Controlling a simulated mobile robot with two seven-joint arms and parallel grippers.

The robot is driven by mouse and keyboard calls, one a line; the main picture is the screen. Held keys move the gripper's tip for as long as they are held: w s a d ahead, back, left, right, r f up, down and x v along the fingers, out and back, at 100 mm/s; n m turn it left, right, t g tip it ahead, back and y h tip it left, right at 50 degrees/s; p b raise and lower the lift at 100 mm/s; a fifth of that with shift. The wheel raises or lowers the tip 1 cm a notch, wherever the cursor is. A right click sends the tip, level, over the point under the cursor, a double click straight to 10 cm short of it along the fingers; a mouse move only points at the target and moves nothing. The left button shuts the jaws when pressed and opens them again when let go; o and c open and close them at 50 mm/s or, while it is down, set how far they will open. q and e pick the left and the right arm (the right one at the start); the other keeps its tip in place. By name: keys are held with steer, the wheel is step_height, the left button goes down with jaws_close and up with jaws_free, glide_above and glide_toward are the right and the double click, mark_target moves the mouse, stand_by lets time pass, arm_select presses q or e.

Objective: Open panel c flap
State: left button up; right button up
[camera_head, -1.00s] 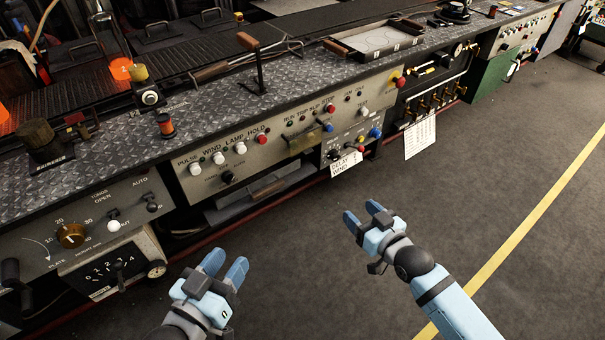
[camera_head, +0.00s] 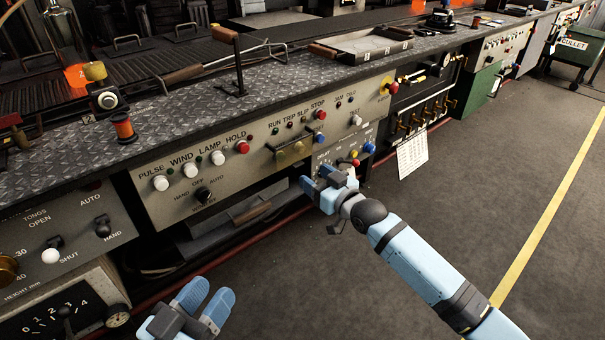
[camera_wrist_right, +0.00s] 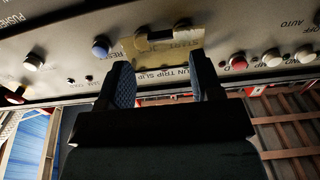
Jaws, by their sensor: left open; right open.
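The brass-coloured flap (camera_head: 291,152) is a small plate on the grey control panel (camera_head: 160,213), below the RUN, TRIP, SLIP and STOP labels. No letter c is readable on the panel. My right gripper (camera_head: 316,181) is open and empty, in front of the panel, a little below and right of the flap in the head view. In the right wrist view the flap (camera_wrist_right: 163,47) appears upside down, just beyond and between the open fingers (camera_wrist_right: 163,82); contact cannot be told. My left gripper (camera_head: 208,297) is open and empty, low in front of the bench.
White knobs, a red knob (camera_head: 242,147) and a black selector (camera_head: 204,195) sit left of the flap. A drawer-like recess (camera_head: 245,215) lies below. The floor is clear.

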mark_target(297, 154)
arm_select(q)
step_height(297, 154, down, 3)
steer(key=shift+d+r+g+b, duration=0.1)
steer(key=shift+g+b, duration=0.5)
steer(key=shift+b, duration=0.05)
arm_select(e)
steer(key=x, duration=0.5)
steer(key=shift+w+a, duration=0.15)
